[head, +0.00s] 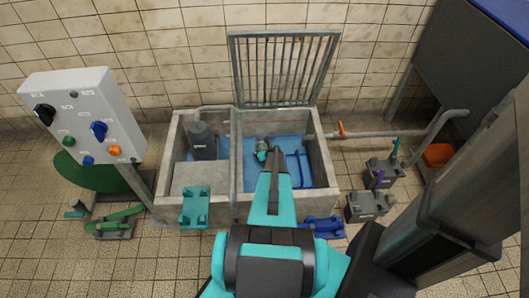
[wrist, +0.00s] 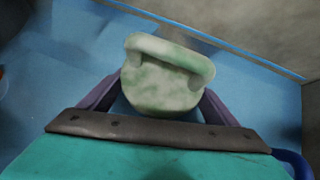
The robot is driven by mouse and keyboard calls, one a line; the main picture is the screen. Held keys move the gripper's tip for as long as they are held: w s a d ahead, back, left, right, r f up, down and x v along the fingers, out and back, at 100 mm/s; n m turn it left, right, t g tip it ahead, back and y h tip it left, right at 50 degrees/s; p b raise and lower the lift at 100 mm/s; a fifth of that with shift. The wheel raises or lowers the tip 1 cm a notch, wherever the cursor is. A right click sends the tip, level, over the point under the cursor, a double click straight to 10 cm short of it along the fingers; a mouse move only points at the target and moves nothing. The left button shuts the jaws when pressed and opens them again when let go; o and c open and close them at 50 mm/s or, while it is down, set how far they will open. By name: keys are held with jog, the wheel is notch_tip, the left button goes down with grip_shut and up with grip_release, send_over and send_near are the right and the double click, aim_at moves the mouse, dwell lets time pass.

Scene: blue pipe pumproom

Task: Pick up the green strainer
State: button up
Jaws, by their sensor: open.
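The green strainer (head: 262,150) is a small mottled pale green piece low in the right compartment of the concrete basin. In the wrist view the strainer (wrist: 160,90) shows close up, with a rounded body and a raised bar-like handle across its top. My gripper (wrist: 158,100) is open, with its purple fingers on the left and right of the strainer's body. Whether the fingers touch it I cannot tell. The fingertips are partly hidden behind the strainer. In the head view my gripper (head: 274,157) reaches down into the basin, just right of the strainer.
The basin (head: 327,176) has concrete walls and a blue floor. A grey pump (head: 202,141) stands in its left compartment. A blue rack (head: 299,167) is right of my gripper. A raised grating (head: 285,68) stands behind. A control box (head: 85,115) is at left.

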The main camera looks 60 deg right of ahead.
jog(key=shift+w+d+f, duration=0.15)
jog(key=shift+w+f, duration=0.05)
jog(key=shift+f, duration=0.05)
dwell(0.4)
jog(key=c, duration=0.9)
jog(key=shift+c, duration=0.2)
jog(key=shift+r, duration=0.15)
notch_tip(320, 180, up, 10)
jog(key=shift+f+p, duration=0.1)
jog(key=shift+p, duration=1.15)
